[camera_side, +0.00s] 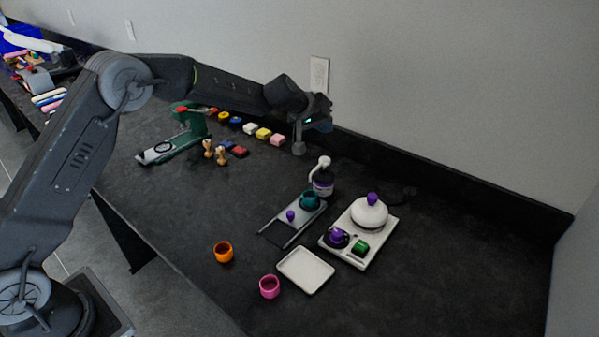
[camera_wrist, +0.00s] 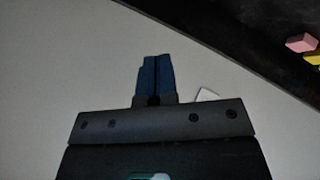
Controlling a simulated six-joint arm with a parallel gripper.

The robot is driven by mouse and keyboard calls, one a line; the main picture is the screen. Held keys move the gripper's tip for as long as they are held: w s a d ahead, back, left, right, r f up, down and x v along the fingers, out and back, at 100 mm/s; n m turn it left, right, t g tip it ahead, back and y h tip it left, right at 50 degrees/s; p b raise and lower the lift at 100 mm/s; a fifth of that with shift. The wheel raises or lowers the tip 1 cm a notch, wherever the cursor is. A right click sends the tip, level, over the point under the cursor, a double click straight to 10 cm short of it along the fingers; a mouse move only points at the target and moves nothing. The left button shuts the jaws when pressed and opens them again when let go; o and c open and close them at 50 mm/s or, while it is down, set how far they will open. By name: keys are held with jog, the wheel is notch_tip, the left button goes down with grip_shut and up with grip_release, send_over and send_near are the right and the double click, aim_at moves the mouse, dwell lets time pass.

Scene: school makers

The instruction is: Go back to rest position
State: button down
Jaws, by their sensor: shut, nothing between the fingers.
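My gripper (camera_side: 299,146) hangs over the back of the dark counter in the side view, near the wall and behind the pump bottle. In the wrist view its blue fingers (camera_wrist: 154,77) are pressed together with nothing between them. My arm reaches across from the left, raised above the counter. The wrist view faces mostly the pale wall, with the dark counter edge at upper right.
Coloured blocks (camera_side: 263,134) lie behind. The right side is clear.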

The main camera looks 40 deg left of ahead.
jog(key=s+r+m+g, duration=0.1)
jog(key=s+r+m, duration=0.1)
jog(key=s+r, duration=0.7)
jog(key=s+r+m, duration=0.1)
jog(key=s+r, duration=0.4)
jog(key=s, duration=0.8)
jog(key=s+a+f+m+g+y, duration=0.1)
jog(key=s+f, duration=0.1)
jog(key=s, duration=1)
jog(key=s+a+f+m+g+y, duration=0.1)
jog(key=s+f+y, duration=0.1)
jog(key=s, duration=1)
jog(key=shift+s+a, duration=0.3)
jog(key=shift+s, duration=0.1)
